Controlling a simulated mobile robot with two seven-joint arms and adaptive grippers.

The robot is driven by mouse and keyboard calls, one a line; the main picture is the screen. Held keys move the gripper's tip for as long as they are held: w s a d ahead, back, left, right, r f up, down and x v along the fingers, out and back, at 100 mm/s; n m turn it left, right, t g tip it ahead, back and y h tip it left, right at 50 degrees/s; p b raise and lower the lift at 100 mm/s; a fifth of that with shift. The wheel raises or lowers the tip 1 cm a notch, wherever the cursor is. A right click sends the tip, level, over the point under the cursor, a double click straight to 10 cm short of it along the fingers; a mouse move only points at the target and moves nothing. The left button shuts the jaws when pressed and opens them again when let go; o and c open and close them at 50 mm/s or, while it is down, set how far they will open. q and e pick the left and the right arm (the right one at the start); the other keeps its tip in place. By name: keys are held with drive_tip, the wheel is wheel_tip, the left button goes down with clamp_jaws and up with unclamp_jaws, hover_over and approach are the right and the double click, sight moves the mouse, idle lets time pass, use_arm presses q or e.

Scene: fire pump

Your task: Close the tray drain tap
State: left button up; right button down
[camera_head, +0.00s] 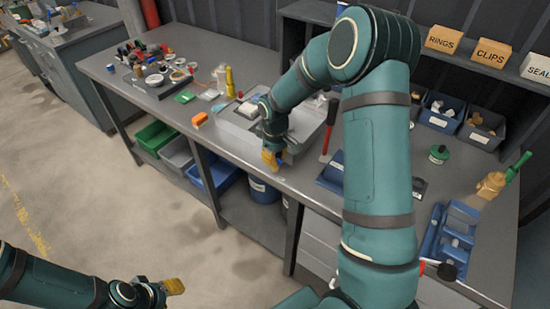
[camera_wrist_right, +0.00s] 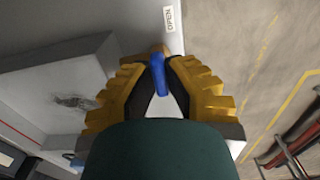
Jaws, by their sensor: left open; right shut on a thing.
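The grey metal tray (camera_head: 235,132) sits near the front edge of the bench in the head view; its wall also fills the left of the right wrist view (camera_wrist_right: 60,85). My right gripper (camera_head: 270,158) is at the tray's front side. In the right wrist view, its yellow fingers are shut on the blue tap lever (camera_wrist_right: 158,75). A bit of brass-coloured tap body shows just beyond the lever. The rest of the tap is hidden by the gripper. My left gripper (camera_head: 173,287) is open and empty, low over the floor, away from the bench.
A small label (camera_wrist_right: 170,20) is on the bench edge beyond the tap. An orange block (camera_head: 200,118) lies left of the tray. A red-handled tool (camera_head: 329,130) stands right of it. Blue bins (camera_head: 215,178) sit on the shelf below. Floor in front is clear.

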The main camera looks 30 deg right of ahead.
drive_tip(key=shift+s+f, duration=0.1)
drive_tip(key=c, duration=1)
unclamp_jaws()
wheel_tip(320, 180, up, 12)
drive_tip(key=shift+a, duration=0.1)
